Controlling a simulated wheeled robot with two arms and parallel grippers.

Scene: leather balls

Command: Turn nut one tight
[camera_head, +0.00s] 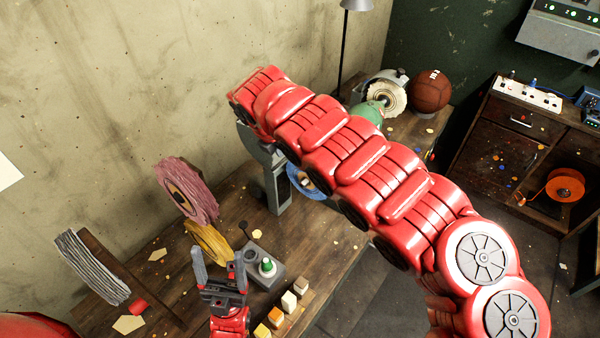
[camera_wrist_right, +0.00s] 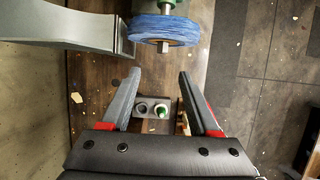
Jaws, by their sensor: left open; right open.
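A blue wheel (camera_wrist_right: 165,28) sits on a metal spindle (camera_wrist_right: 163,46) beside a grey machine arm (camera_wrist_right: 70,30) in the right wrist view. In the head view the blue wheel (camera_head: 300,183) is partly hidden behind my right arm. My right gripper (camera_wrist_right: 160,74) is open and empty, its fingers pointing toward the wheel from a short distance. I cannot tell which part is nut one. A grey block (camera_head: 258,285) with a green-topped post (camera_head: 267,267) stands on the bench. My left gripper (camera_head: 219,254) is open and empty just left of that block.
A pink wheel (camera_head: 195,188) and a yellow wheel (camera_head: 208,243) are at the wall. Small blocks (camera_head: 288,302) line the bench front. A brown ball (camera_head: 431,91) and white wheel (camera_head: 385,97) are at the back. My right arm crosses the middle.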

